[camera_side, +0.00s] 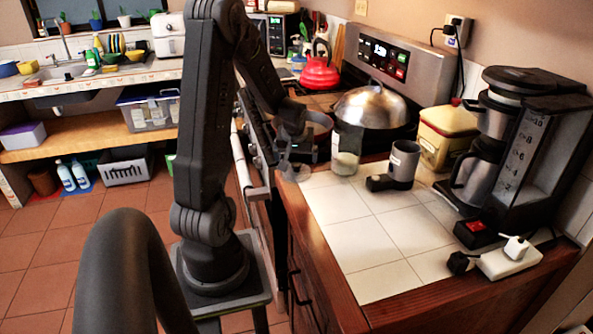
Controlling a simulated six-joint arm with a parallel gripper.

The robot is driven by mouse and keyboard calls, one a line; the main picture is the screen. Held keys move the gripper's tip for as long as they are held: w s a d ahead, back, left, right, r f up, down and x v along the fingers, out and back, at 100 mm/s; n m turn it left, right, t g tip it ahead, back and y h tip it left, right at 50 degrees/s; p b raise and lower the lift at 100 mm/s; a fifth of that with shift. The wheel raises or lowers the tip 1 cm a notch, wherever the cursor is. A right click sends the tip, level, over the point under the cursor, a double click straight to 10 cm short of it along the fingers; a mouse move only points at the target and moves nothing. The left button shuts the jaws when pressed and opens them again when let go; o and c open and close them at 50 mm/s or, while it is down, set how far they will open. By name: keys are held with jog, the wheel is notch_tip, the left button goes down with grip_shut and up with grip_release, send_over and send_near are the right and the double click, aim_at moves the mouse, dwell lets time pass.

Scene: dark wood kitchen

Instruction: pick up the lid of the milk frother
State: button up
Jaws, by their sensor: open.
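A grey metal cylinder with a black base (403,162), which looks like the milk frother, stands upright on the white tiled counter. A black part juts from its lower left side. I cannot make out a separate lid on it at this size. My gripper (292,172) is open at the counter's left edge, pointing down, well to the left of the frother and apart from it. A small pale, rounded shape shows by the fingertips; I cannot tell what it is.
A glass jar (345,152) stands between my gripper and the frother. Behind are a large domed pot lid (371,106) on the stove and a yellow container (447,138). A coffee maker (537,150) and a power strip (505,262) stand right. The front tiles are clear.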

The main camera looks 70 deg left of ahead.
aim_at(296, 164)
jog(key=x, duration=0.5)
jog(key=shift+s+d+f, duration=0.1)
jog(key=c, duration=0.5)
jog(key=shift+c, duration=0.2)
